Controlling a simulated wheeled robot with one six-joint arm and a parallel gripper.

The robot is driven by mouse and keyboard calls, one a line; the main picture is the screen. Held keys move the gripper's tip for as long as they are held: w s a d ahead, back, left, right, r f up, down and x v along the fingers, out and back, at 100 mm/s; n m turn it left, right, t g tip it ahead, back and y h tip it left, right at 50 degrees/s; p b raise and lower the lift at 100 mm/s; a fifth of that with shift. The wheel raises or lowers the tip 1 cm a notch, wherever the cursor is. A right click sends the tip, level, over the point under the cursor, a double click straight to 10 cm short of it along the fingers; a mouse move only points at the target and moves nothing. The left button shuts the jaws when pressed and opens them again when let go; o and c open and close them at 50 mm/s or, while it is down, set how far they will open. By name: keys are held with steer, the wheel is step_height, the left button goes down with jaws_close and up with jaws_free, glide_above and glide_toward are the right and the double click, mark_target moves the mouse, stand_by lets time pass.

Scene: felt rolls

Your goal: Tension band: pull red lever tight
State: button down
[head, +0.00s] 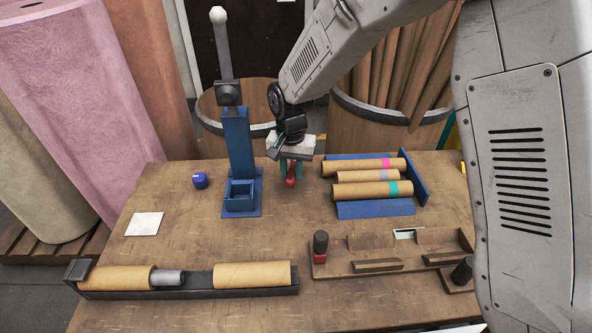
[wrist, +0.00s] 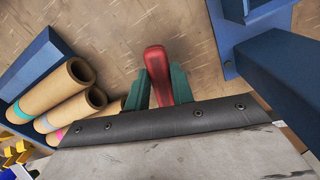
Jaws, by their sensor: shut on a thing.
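The red lever (head: 291,176) is a short, rounded red piece below my gripper (head: 290,168) in the head view, near the table's far edge. In the wrist view the red lever (wrist: 157,72) stands between the two teal fingers of my gripper (wrist: 158,86), which is shut on it. The fingers hide its lower part, and I cannot tell what it is attached to. No band around a roll is clearly seen at the lever.
A blue post (head: 238,145) stands left of my gripper. A blue cradle (head: 376,209) with three banded cardboard tubes lies to the right. A dark trough (head: 215,292) with tubes and a wooden fixture (head: 345,268) lie in front. The table's middle (head: 265,230) is clear.

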steer(key=a+m, duration=0.1)
steer(key=m, duration=0.1)
steer(key=w+a+m, duration=0.1)
steer(key=m, duration=0.1)
steer(key=shift+w+a+m, duration=0.1)
steer(key=shift+a+m, duration=0.1)
steer(key=shift+m, duration=0.1)
steer(key=shift+w+a+m, duration=0.4)
steer(key=shift+w+m, duration=0.05)
steer(key=shift+m, duration=0.5)
steer(key=shift+w+a+m, duration=0.4)
steer(key=shift+m, duration=0.55)
steer(key=c, duration=1.2)
jaws_free()
